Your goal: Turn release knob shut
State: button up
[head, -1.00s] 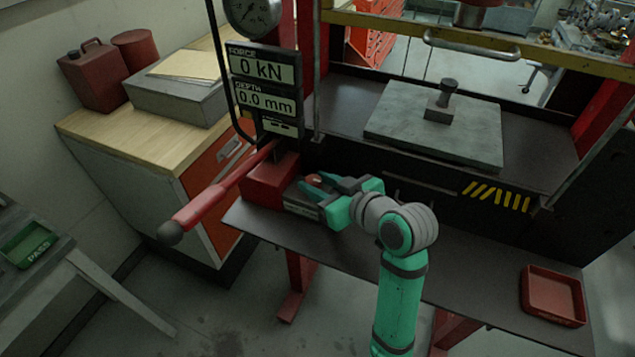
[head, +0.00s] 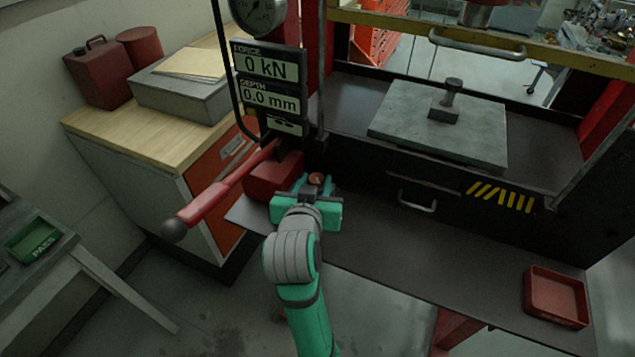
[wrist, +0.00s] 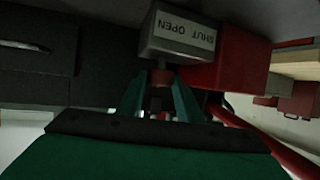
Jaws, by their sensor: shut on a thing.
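The release knob (head: 316,179) is a small reddish knob beside the red pump block (head: 270,180) at the left front of the press. My gripper (head: 315,187) is shut on the knob, reaching it from the near side. The wrist view shows the knob (wrist: 162,77) between my two teal fingers (wrist: 160,92). A grey block with a white SHUT / OPEN label (wrist: 183,27) sits just beyond it, the words upside down. My gripper covers part of the knob and the label in the head view, so the knob's pointing direction is unclear.
The red pump lever (head: 225,190) slopes out to the left of the block. The force and depth displays (head: 268,85) read 0 kN and 0.0 mm. A red tray (head: 556,297) sits at the right of the dark shelf (head: 430,265), whose middle is clear.

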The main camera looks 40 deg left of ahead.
jog(key=m+h, duration=0.2)
jog(key=a+m+t+h, duration=0.1)
jog(key=h, duration=0.1)
jog(key=shift+s+m+t, duration=0.2)
jog(key=shift+m+t, duration=0.1)
jog(key=shift+m, duration=0.1)
jog(key=shift+m+h, duration=0.8)
jog(key=shift+h, duration=0.2)
jog(key=shift+w+h, duration=0.15)
jog(key=shift+h, duration=0.15)
jog(key=o, duration=1)
jog(key=shift+o, duration=0.2)
jog(key=shift+d, duration=0.1)
jog(key=shift+r, duration=0.1)
